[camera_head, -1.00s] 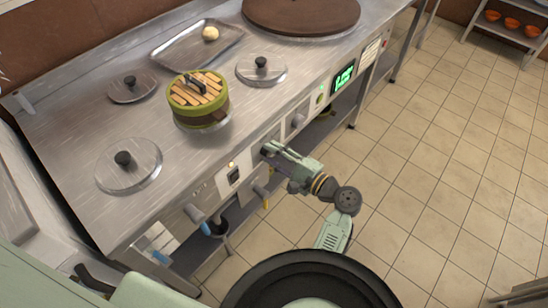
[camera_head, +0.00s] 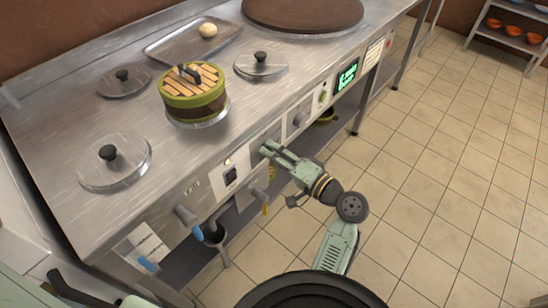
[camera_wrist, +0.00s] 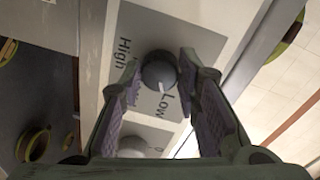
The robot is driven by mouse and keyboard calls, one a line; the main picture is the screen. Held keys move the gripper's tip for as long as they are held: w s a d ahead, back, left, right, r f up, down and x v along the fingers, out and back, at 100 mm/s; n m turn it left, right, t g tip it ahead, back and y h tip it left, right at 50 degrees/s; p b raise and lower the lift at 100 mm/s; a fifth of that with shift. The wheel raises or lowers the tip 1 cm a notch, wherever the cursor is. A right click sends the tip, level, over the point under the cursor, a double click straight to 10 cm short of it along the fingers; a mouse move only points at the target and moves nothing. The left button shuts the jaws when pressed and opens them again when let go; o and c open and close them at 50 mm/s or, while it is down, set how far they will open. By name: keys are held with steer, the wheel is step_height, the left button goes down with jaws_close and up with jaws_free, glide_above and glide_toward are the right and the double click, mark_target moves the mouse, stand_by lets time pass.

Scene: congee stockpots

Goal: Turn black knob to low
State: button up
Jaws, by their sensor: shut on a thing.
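The black knob (camera_wrist: 158,70) sits on a grey plate on the stove's front panel, with the words High and Low printed beside it. A pale pointer mark on the knob faces the Low lettering (camera_wrist: 168,104). My gripper (camera_wrist: 160,78) has a fingertip on each side of the knob and is shut on it. In the head view my gripper (camera_head: 267,148) reaches the front panel, and its fingers hide the knob there.
Another round control (camera_wrist: 132,146) is near the knob. The stove top (camera_head: 130,210) carries a green steamer (camera_head: 193,108), lids and a tray (camera_head: 165,50). Levers (camera_head: 187,215) stick out from the front panel. The tiled floor (camera_head: 450,170) at right is clear.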

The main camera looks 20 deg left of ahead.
stand_by(0.4)
steer(key=o, duration=1.2)
steer(key=shift+c, duration=0.2)
steer(key=v, duration=1.2)
